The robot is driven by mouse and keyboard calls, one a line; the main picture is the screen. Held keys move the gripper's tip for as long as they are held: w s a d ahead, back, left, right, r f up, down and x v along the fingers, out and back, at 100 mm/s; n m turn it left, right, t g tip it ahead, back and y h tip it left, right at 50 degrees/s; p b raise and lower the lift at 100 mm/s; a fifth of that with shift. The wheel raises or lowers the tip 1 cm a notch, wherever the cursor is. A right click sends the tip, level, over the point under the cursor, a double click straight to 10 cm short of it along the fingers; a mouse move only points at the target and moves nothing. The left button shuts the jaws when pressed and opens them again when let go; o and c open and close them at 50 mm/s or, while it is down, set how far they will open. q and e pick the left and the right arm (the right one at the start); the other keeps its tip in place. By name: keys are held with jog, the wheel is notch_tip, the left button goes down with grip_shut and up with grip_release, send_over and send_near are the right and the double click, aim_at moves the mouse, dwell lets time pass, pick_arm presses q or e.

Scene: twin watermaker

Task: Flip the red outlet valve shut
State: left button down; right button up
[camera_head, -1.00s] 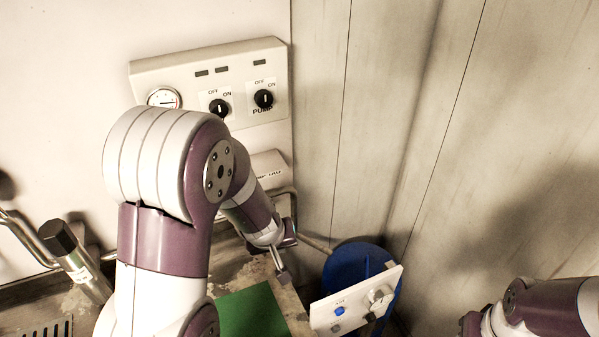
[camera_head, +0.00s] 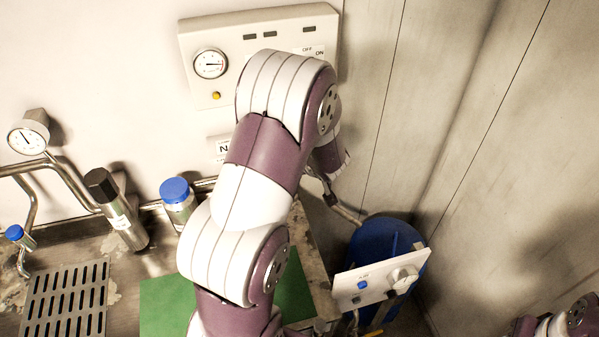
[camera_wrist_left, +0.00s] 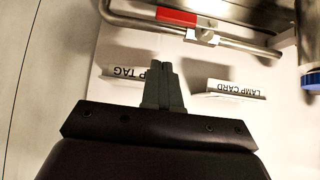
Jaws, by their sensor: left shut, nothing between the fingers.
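The red valve handle (camera_wrist_left: 177,16) lies along a steel pipe with a bright metal valve body (camera_wrist_left: 202,37), at the top of the left wrist view. My left gripper (camera_wrist_left: 163,64) is shut and empty, with its fingertips below the red handle in the picture and visibly apart from it. In the head view my left arm covers the wall area below the panel, and the red valve is hidden there. My left fingers cannot be made out clearly in that view. Only part of my right arm shows at the bottom right; its gripper is out of frame.
A lamp card holder (camera_wrist_left: 237,89) and a tag holder (camera_wrist_left: 123,74) flank my left fingers. The wall panel (camera_head: 225,92) has a gauge. A blue bin (camera_head: 375,240) with a white switch plate (camera_head: 381,278) stands right. A blue-capped jar (camera_head: 177,205) and drain grille (camera_head: 65,300) are left.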

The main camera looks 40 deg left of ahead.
pick_arm(q)
jog(key=w+a+f, duration=0.2)
jog(key=a+f, duration=0.1)
jog(key=f, duration=0.5)
jog(key=shift+w+a+f, duration=0.25)
jog(key=shift+w+a, duration=0.05)
jog(key=shift+w, duration=0.05)
